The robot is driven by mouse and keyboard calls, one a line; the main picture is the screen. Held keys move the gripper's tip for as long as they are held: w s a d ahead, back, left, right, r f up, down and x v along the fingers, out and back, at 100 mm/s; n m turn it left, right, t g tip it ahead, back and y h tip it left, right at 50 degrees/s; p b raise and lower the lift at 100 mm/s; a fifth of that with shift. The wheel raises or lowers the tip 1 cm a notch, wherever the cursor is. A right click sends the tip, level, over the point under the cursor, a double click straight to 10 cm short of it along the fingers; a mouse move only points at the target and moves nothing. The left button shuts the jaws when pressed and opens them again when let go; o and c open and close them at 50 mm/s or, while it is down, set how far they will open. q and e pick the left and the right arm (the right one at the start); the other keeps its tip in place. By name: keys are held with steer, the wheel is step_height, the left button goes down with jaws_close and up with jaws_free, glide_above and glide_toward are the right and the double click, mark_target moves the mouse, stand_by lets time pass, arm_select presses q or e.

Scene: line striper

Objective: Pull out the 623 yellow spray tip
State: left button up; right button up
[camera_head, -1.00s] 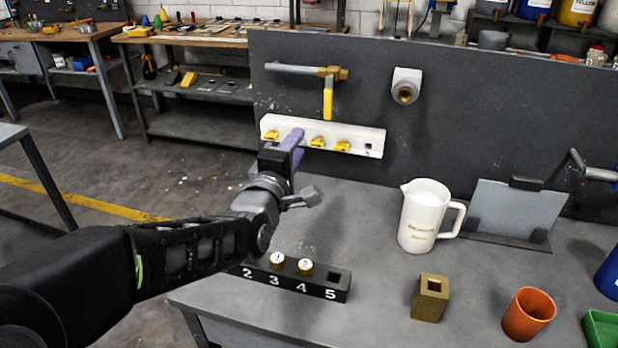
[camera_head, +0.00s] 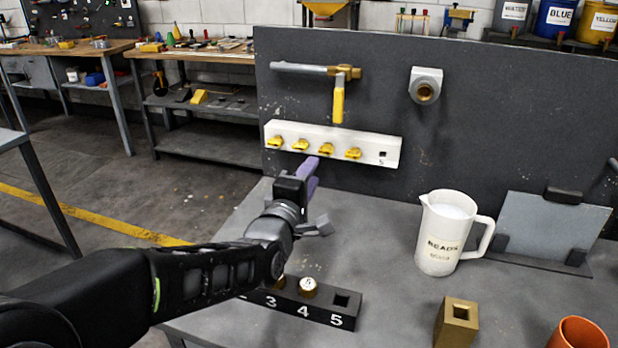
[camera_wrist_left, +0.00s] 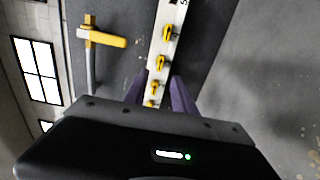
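A white strip (camera_head: 370,158) on the dark back panel holds several yellow spray tips in a row. These include the leftmost tip (camera_head: 275,142), a second tip (camera_head: 300,145), a third (camera_head: 327,149) and a fourth (camera_head: 353,153). The end slot, marked 5, is empty. The tip numbers are too small to read, so I cannot tell which is 623. My left gripper (camera_head: 310,178) has purple fingers and is just below and in front of the strip, apart from the tips. In the left wrist view its fingers (camera_wrist_left: 160,92) are spread and empty, with the strip beyond them. My right gripper is not in view.
A numbered black block (camera_head: 318,310) with brass-coloured pieces and an empty slot 5 sits partly behind my left arm. A white jug (camera_head: 440,238), a brass block (camera_head: 456,325) and an orange cup (camera_head: 577,335) stand rightward. A yellow-handled valve (camera_head: 338,100) hangs above the strip.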

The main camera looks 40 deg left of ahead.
mark_target(325, 152)
arm_select(q)
steer(key=shift+b+x, duration=0.55)
steer(key=shift+x, duration=4.15)
steer(key=shift+b, duration=0.4)
steer(key=shift+c, duration=0.3)
jaws_close()
